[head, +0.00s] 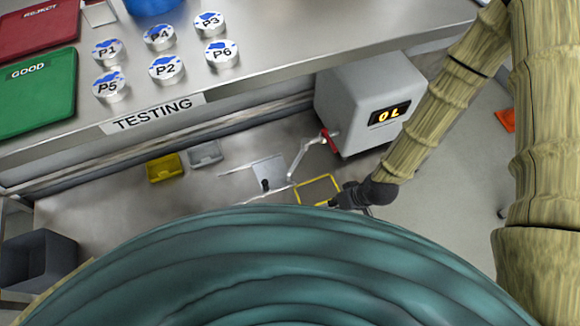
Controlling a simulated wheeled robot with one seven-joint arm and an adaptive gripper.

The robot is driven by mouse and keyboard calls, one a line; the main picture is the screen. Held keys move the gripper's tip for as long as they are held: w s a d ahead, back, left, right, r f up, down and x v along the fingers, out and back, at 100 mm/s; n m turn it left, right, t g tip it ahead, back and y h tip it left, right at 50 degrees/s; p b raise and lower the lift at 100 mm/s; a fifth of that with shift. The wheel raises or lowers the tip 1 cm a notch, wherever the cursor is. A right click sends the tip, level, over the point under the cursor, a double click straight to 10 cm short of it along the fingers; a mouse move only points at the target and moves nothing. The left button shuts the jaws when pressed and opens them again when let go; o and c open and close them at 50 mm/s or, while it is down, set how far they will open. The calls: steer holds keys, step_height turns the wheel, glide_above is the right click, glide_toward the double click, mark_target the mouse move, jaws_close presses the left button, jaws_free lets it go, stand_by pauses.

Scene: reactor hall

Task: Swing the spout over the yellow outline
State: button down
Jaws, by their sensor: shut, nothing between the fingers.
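A white, bent spout (300,157) comes out of the left side of a grey box (352,92), near a red part (330,143). Its free end points down and left, between a pale plate and the yellow outline. The yellow outline (308,182) is a square on the floor-level surface, to the right of the spout's free end. The spout does not appear over it. My gripper (336,201) is dark, small in view and shut with nothing in it. It is at the outline's lower right edge and covers part of it, apart from the spout.
The grey box shows "OL" on its display. A pale plate (270,168) with a small dark item lies left of the spout. Yellow (164,168) and grey (205,154) trays sit further left. The testing bench (270,60), holding several labelled discs, stands above.

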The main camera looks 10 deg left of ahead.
steer(key=w+a+f+n+y+b, duration=0.1)
steer(key=w+a+f+n+b, duration=0.2)
steer(key=w+a+f+b, duration=0.25)
steer(key=w+a+f+n+y+b, duration=0.2)
steer(key=w+a+f+b, duration=0.15)
steer(key=w+b, duration=0.4)
steer(key=n+t+y+b, duration=0.15)
steer(key=n+b, duration=0.35)
steer(key=b, duration=0.7)
glide_above(297, 164)
steer(key=a+f+b, duration=0.3)
steer(key=f+b, duration=0.4)
steer(key=f, duration=0.1)
steer(key=shift+f+b, duration=0.25)
steer(key=shift+b, duration=0.1)
steer(key=shift+h, duration=0.25)
steer(key=shift+d+r+p, duration=0.1)
steer(key=shift+d+p, duration=0.15)
steer(key=shift+p, duration=0.1)
